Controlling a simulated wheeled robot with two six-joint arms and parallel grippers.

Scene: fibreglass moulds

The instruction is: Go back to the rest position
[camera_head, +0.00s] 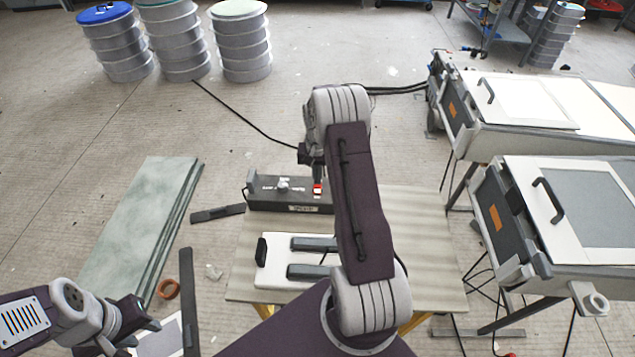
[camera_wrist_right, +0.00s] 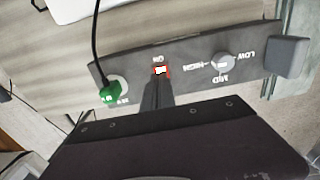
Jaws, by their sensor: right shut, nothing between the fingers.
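My right arm reaches forward over the wooden table (camera_head: 405,215). My right gripper (camera_head: 317,188) is mostly hidden behind its arm in the head view, close to the red switch on a black control box (camera_head: 262,203). In the right wrist view, my right gripper (camera_wrist_right: 158,92) is shut and empty, its tips just by the red-framed switch (camera_wrist_right: 161,71); I cannot tell whether they touch it. The box also carries a grey dial (camera_wrist_right: 222,63) and a green plug (camera_wrist_right: 113,91). My left gripper (camera_head: 143,334) is low at the left; its opening is unclear.
A white plate with dark bars (camera_head: 282,248) lies on the table in front of the box. Pale machines (camera_head: 575,215) stand close at the right. Drums (camera_head: 240,45) stand at the back.

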